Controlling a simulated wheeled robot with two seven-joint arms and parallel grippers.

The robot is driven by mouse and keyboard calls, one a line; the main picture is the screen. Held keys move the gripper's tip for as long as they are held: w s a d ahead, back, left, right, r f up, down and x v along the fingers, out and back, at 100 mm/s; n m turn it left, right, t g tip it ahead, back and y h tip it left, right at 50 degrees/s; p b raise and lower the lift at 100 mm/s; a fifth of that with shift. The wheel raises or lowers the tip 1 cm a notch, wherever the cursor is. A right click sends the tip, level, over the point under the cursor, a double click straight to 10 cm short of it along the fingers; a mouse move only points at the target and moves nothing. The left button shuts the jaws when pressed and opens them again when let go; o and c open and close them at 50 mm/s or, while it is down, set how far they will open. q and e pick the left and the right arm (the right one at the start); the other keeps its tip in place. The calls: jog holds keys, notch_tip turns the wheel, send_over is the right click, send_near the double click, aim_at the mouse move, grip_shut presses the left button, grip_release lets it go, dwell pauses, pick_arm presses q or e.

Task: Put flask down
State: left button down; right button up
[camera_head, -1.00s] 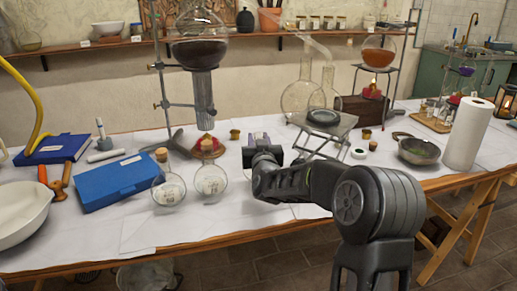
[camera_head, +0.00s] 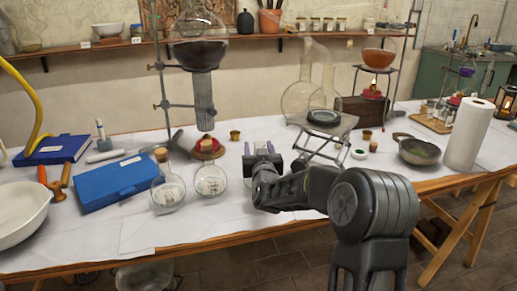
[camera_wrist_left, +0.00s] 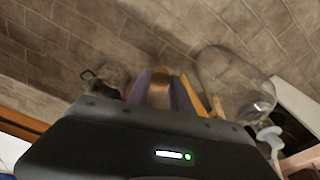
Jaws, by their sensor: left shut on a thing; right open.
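Two round glass flasks, a left one (camera_head: 168,192) and a right one (camera_head: 210,182), stand on the white-covered bench in the head view. The left one has a cork. My right gripper (camera_head: 261,150) is right of them, low over the bench. Its purple fingers are apart. A faint glass edge shows left of its wrist; I cannot tell whether that is another flask. My left gripper (camera_wrist_left: 160,86) shows only in the left wrist view. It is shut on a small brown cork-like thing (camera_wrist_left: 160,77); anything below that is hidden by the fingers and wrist.
A blue case (camera_head: 112,180) lies left of the flasks. A lab jack (camera_head: 325,130), a mortar-like pan (camera_head: 417,150) and a paper roll (camera_head: 467,134) stand to the right. A large glass vessel (camera_wrist_left: 235,85) is near my left gripper, over the tiled floor.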

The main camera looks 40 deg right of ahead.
pick_arm(q)
jog(key=shift+r, duration=0.2)
pick_arm(e)
jog(key=shift+r, duration=0.15)
pick_arm(q)
jog(key=shift+f, duration=0.15)
pick_arm(e)
jog(key=v, duration=1.2)
jog(key=shift+r, duration=0.15)
pick_arm(q)
jog(key=shift+r+p, duration=1.85)
jog(key=shift+r, duration=0.2)
pick_arm(e)
notch_tip(320, 180, up, 3)
jog(key=shift+r, duration=0.1)
pick_arm(q)
jog(key=shift+s+a, duration=0.1)
pick_arm(e)
jog(key=shift+a, duration=0.1)
